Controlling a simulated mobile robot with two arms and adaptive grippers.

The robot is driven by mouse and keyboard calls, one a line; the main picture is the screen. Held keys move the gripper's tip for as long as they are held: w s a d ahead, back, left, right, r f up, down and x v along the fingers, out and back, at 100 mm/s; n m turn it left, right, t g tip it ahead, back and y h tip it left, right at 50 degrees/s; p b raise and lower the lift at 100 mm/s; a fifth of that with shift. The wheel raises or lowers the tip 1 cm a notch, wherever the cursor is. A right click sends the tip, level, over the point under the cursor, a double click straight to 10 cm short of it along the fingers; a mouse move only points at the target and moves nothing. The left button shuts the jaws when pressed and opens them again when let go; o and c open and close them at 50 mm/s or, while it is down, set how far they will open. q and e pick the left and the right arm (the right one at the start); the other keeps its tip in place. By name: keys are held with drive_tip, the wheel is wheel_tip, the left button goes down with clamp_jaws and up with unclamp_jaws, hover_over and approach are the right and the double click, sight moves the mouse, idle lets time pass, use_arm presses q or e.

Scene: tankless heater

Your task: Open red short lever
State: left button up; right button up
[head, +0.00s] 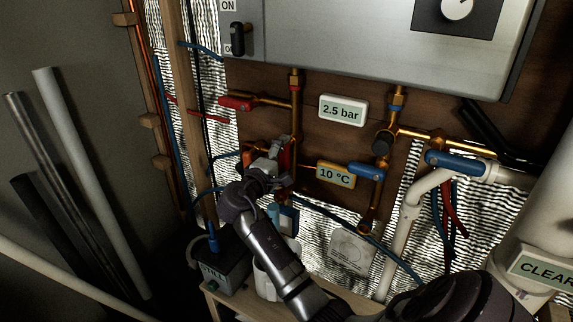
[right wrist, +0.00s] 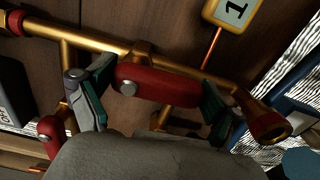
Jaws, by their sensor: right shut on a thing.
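The red short lever (right wrist: 158,86) lies across the middle of the right wrist view, on a brass pipe, with a round bolt head on its face. My right gripper (right wrist: 154,94) has one finger at each end of the lever and is shut on it. In the head view, my right gripper (head: 281,152) is at the vertical pipe left of the 10 °C display. There it hides most of the lever. My left gripper is not in view.
Another red lever (head: 238,103) sits on a pipe up and left. Blue levers (head: 366,171) (head: 455,162) are to the right. A 2.5 bar display (head: 342,110) and a 10 °C display (head: 335,175) are close by. The grey heater (head: 370,40) hangs above. A white mug (head: 266,284) stands below.

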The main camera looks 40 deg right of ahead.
drive_tip(key=shift+w+f+m+b, duration=0.1)
drive_tip(key=shift+f+m+b, duration=0.05)
drive_tip(key=shift+m+b, duration=0.15)
idle(0.4)
drive_tip(key=o, duration=1.5)
drive_tip(key=shift+a, duration=0.15)
drive_tip(key=v, duration=1.2)
